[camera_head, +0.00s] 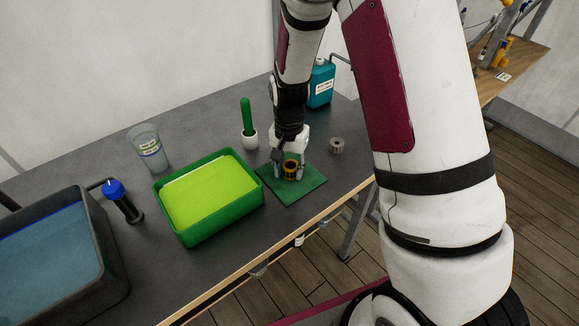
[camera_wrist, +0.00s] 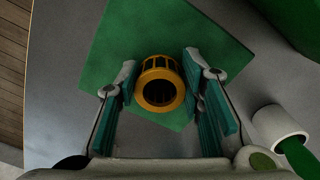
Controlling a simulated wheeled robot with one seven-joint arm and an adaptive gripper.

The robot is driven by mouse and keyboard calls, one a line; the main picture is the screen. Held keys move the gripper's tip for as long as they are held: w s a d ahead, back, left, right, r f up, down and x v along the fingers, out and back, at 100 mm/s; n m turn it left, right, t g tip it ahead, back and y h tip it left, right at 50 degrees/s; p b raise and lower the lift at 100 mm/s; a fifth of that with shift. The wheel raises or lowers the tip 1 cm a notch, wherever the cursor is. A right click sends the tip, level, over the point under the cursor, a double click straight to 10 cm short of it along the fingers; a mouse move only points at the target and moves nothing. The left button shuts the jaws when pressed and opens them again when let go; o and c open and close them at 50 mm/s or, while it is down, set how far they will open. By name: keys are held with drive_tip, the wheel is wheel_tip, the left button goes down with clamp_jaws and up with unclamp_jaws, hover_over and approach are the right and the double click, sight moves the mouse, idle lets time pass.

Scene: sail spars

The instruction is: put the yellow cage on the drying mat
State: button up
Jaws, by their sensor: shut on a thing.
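The yellow cage (camera_head: 291,168), a short slotted ring, is between the fingers of my gripper (camera_head: 289,172) over the green drying mat (camera_head: 302,192). In the wrist view my gripper (camera_wrist: 161,80) is shut on the yellow cage (camera_wrist: 158,92), with one finger pad on each side. The open round end of the cage faces the wrist camera. The mat (camera_wrist: 215,50) shows flat behind it. I cannot tell whether the underside of the cage touches the mat.
A green tray of lime liquid (camera_head: 167,213) stands left of the mat. A white pot with a green handle (camera_head: 249,139) stands behind, and a grey slotted ring (camera_head: 337,146) lies to the right.

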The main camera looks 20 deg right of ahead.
drive_tip(key=shift+f, duration=0.2)
drive_tip(key=o, duration=1.2)
drive_tip(key=shift+r, duration=0.15)
wheel_tip(320, 180, up, 12)
drive_tip(key=b, duration=0.1)
drive_tip(key=s+r+n+t, duration=0.2)
drive_tip(key=s+r+n, duration=0.2)
drive_tip(key=s+r, duration=0.65)
drive_tip(key=shift+s+d+r+n+t, duration=0.15)
drive_tip(key=shift+s+r+n+t, duration=0.5)
drive_tip(key=shift+s+r, duration=0.85)
drive_tip(key=shift+s+d+r+n+t, duration=0.2)
drive_tip(key=shift+s+r+n+t, duration=0.45)
drive_tip(key=shift+s, duration=1.45)
drive_tip(key=shift+s+d+r+n+t, duration=0.15)
drive_tip(key=shift+s+r+n+t, duration=0.25)
drive_tip(key=shift+s+r+n, duration=0.8)
drive_tip(key=shift+s+r+m, duration=0.1)
drive_tip(key=shift+s+m, duration=0.3)
drive_tip(key=shift+s, duration=0.2)
